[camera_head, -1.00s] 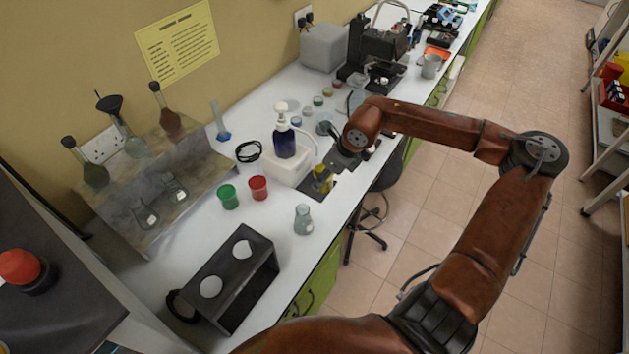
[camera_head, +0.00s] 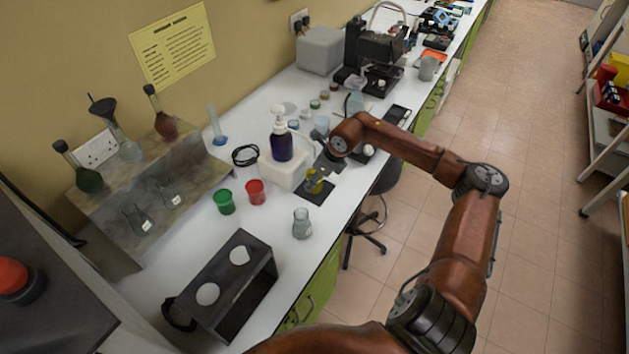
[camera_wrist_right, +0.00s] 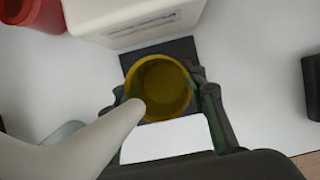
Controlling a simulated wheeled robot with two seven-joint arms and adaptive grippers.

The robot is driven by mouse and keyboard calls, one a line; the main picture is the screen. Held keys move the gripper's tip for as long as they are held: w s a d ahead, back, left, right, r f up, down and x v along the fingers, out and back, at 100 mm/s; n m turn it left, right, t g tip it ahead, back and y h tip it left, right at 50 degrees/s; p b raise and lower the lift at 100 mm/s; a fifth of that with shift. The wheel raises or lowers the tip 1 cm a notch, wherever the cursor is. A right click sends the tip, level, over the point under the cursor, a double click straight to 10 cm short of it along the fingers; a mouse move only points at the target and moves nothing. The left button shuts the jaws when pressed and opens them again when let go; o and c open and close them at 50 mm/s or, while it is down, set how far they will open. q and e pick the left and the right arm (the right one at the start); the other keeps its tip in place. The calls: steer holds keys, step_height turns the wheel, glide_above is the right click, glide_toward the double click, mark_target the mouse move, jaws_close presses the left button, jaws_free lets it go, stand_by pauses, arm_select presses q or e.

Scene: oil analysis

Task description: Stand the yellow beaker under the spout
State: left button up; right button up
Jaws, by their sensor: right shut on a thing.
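The yellow beaker (camera_head: 314,182) stands upright on or just above a dark square mat (camera_head: 316,196), in front of a white block (camera_head: 284,172). A dark blue bottle with a white pump top (camera_head: 281,140) stands on the block. My right gripper (camera_head: 322,172) is shut on the beaker. In the right wrist view I look down into the beaker (camera_wrist_right: 160,88), with the gripper's fingers (camera_wrist_right: 163,104) on both sides. A pale, blurred spout (camera_wrist_right: 100,140) crosses the near left of that view and its tip overlaps the beaker's rim. My left gripper is not in view.
A red cup (camera_head: 255,192) and a green cup (camera_head: 224,201) stand left of the mat. A small glass flask (camera_head: 301,223) stands near the bench's front edge. A dark rack (camera_head: 235,284) is at the near end.

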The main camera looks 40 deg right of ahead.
steer(key=shift+f, duration=0.2)
steer(key=shift+f, duration=0.1)
steer(key=o, duration=1.1)
steer(key=p+v, duration=0.1)
steer(key=v, duration=1.1)
